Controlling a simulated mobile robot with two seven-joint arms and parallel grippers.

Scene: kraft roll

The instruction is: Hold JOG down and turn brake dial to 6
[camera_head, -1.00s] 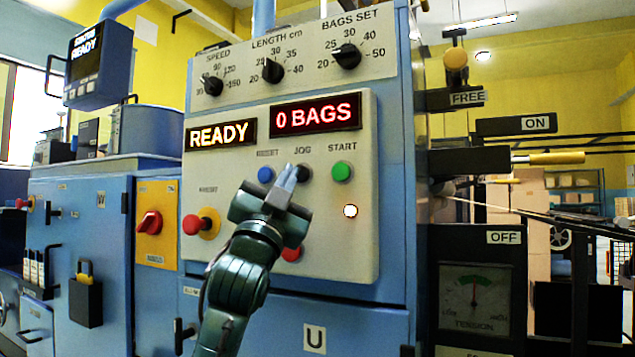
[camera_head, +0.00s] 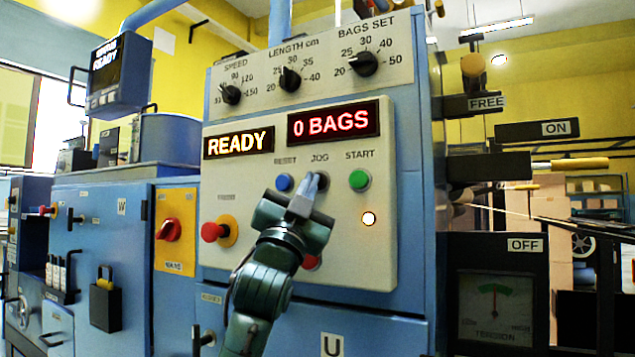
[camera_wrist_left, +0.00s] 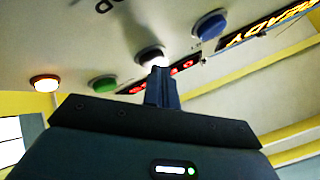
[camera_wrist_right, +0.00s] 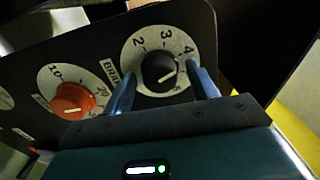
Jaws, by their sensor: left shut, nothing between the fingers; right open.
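The JOG button (camera_head: 322,181) is a dark round button under the JOG label on the grey control panel. The brake dial (camera_wrist_right: 160,72) is a black knob on a white disc, seen in the right wrist view with 2, 3 and 4 legible. My right gripper (camera_wrist_right: 164,88) is open, its fingers on either side of the knob. The pointer's exact number is unclear.
A blue RESET button (camera_head: 284,182) and a green START button (camera_head: 359,179) flank JOG. A red mushroom button (camera_head: 213,231) sits lower left. The displays read READY (camera_head: 238,144) and 0 BAGS (camera_head: 333,122). An orange knob (camera_wrist_right: 72,102) is left of the brake dial.

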